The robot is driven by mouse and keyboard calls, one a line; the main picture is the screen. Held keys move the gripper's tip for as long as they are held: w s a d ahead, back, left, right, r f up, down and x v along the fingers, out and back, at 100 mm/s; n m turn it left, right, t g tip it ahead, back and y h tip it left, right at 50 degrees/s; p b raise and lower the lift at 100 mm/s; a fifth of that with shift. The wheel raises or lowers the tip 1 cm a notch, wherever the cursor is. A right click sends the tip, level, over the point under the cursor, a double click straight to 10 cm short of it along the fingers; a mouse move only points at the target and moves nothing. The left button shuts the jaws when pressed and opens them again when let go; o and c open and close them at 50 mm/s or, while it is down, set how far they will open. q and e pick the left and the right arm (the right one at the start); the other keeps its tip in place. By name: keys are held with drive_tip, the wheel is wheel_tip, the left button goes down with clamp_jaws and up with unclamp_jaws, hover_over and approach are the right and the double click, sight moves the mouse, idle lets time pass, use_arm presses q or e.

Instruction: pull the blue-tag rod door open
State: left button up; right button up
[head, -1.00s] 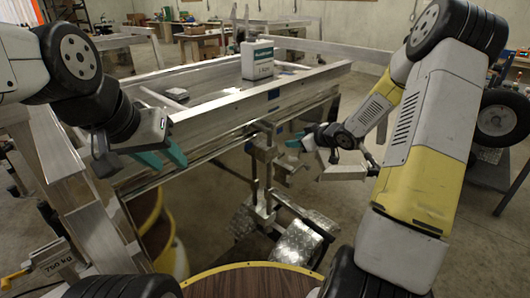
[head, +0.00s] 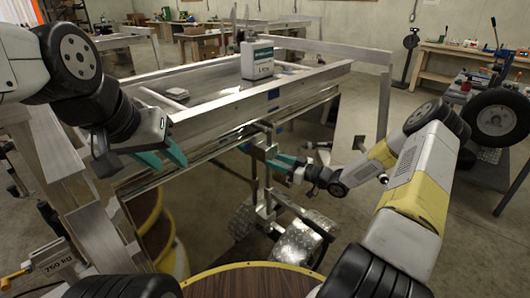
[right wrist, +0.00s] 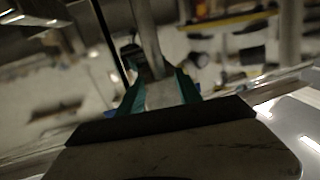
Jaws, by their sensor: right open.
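The aluminium trailer frame (head: 225,118) crosses the middle of the head view. A small blue tag (head: 273,94) is on its side rail, and another blue patch shows below it. Which part is the rod door is not clear. My right gripper (head: 281,162) is beside the upright metal post and bracket under the rail. In the right wrist view its teal fingers (right wrist: 158,84) are apart, with a grey bar between or just beyond them; contact cannot be told. My left gripper (head: 163,156) is at the near left end of the rail, its teal fingers apart and empty.
A white jug (head: 257,60) stands on the trailer. A wheel and silver fender (head: 297,243) are below the post. A round wooden top (head: 250,281) with a yellow rim is in front. A bench with a tyre (head: 497,118) is at right. Floor right of the trailer is mostly clear.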

drive_tip(key=shift+x, duration=1.4)
clamp_jaws()
idle(0.4)
